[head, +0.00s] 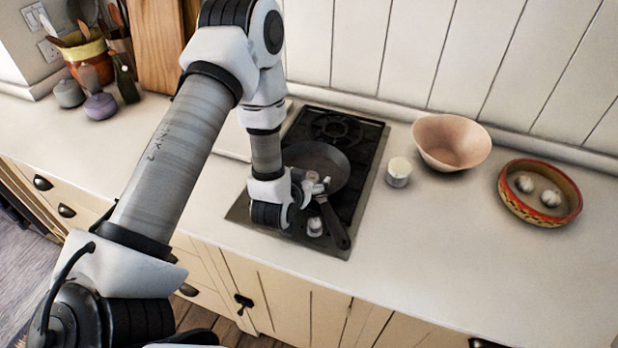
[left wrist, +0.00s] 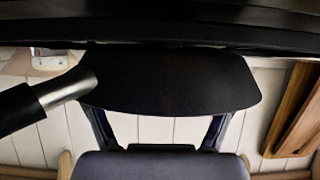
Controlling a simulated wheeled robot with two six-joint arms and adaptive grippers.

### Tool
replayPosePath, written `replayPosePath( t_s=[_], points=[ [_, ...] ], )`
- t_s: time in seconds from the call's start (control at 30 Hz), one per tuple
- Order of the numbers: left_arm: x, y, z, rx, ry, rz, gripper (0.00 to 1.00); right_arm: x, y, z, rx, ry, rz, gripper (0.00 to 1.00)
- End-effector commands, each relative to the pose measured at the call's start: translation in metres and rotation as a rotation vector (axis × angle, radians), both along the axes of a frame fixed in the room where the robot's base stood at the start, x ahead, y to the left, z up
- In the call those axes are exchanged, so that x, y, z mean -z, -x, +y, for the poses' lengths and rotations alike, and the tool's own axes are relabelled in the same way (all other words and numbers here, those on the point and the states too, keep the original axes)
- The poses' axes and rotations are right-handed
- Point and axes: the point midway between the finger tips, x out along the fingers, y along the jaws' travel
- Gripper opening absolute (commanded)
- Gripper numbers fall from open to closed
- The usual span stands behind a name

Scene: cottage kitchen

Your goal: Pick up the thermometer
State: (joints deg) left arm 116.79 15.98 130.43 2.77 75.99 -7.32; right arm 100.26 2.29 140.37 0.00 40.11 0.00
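I cannot make out a thermometer in either view. My left gripper (head: 304,190) is low over the front part of the black hob (head: 372,150), beside the dark frying pan (head: 335,160). Its forearm and wrist hide part of the hob and pan. In the left wrist view the two fingers of this gripper (left wrist: 160,132) stand wide apart with nothing seen held between them. The pan (left wrist: 175,80) fills the middle of that view, its handle (left wrist: 45,98) to the left. My right gripper is not in view.
A white cup (head: 398,172), a pinkish bowl (head: 451,143) and a patterned dish (head: 540,193) with white bulbs stand right of the hob. Utensil pots (head: 88,60) and a wooden board (head: 157,45) are at the back left. The front right counter is clear.

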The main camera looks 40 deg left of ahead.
Motion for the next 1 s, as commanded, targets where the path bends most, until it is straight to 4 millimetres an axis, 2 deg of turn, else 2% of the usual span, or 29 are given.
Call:
replayPosePath(
  t_s=[0.03, 0.17, 0.2, 0.33, 0.37, 0.63, 0.77, 0.93, 1.0],
  points=[
    [0.0, 0.0, 0.0, 0.0, 0.0, 0.0, 0.69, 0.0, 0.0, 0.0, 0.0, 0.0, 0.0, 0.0],
    [0.0, 0.0, 0.0, 0.0, 0.0, 0.0, 0.23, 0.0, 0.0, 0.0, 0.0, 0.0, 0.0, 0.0],
    [0.0, 0.0, 0.0, 0.0, 0.0, 0.0, 0.17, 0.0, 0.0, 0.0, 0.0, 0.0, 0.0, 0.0],
    [0.0, 0.0, 0.0, 0.0, 0.0, 0.001, 0.17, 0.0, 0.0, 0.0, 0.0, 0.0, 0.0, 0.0],
    [0.0, 0.0, 0.0, 0.0, 0.0, 0.001, 0.11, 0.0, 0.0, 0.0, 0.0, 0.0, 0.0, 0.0],
    [-0.002, 0.001, 0.0, 0.0, 0.001, 0.002, 0.11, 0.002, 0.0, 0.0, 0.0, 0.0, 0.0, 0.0],
    [-0.011, 0.0, 0.0, -0.001, 0.001, -0.002, 0.11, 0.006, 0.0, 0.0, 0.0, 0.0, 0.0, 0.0],
    [-0.033, -0.001, 0.0, -0.001, 0.002, -0.006, 0.11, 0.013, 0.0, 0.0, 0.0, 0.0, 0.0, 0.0],
    [-0.032, 0.014, 0.001, -0.003, 0.004, 0.002, 0.11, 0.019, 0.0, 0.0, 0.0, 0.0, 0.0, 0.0]
  ],
)
